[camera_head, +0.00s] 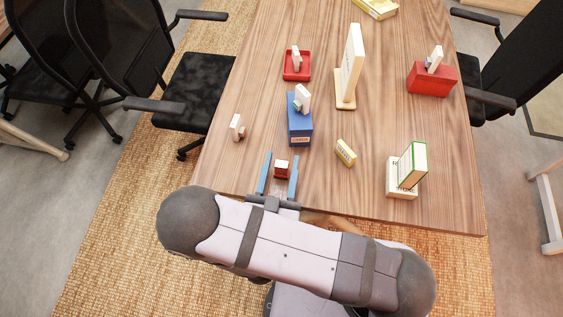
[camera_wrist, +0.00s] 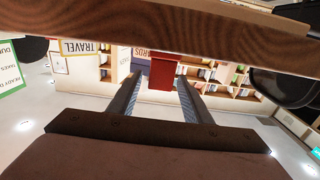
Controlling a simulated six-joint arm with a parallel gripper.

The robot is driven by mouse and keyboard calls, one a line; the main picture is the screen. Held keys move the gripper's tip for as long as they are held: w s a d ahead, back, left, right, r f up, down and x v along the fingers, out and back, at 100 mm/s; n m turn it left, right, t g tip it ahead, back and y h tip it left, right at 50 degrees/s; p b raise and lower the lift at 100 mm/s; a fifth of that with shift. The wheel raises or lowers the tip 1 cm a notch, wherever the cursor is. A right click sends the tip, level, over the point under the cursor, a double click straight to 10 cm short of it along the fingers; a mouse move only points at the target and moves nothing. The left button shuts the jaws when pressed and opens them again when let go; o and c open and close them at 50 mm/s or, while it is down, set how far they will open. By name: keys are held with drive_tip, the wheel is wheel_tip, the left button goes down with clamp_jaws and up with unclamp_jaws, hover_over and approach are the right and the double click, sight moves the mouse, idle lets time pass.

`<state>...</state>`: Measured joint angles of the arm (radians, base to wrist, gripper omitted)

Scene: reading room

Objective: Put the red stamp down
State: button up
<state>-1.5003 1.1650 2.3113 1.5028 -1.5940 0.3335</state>
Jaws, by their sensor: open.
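The red stamp (camera_head: 281,169) is a small block, dark red in front with a paler top, near the front edge of the wooden table (camera_head: 330,195). My gripper (camera_head: 279,172) reaches in from the front edge, its two blue fingers apart, one on each side of the stamp. In the wrist view the red stamp (camera_wrist: 163,72) shows between the spread fingers, closer to the right one. Whether a finger touches it I cannot tell. The stamp appears to rest on the table; its underside is hidden.
A white stamp (camera_head: 236,128) stands left.

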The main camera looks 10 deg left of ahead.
sight(281, 168)
drive_tip(key=s, duration=0.5)
drive_tip(key=shift+s+a, duration=0.1)
drive_tip(key=shift+s, duration=0.1)
drive_tip(key=shift+o, duration=0.3)
drive_tip(key=shift+s, duration=0.8)
drive_tip(key=w+p, duration=0.1)
drive_tip(key=w, duration=0.2)
drive_tip(key=shift+w+r+p, duration=0.15)
drive_tip(key=shift+w+p, duration=0.15)
drive_tip(key=shift+p, duration=0.05)
drive_tip(key=shift+w, duration=1.25)
drive_tip(key=shift+w, duration=2.55)
clamp_jaws()
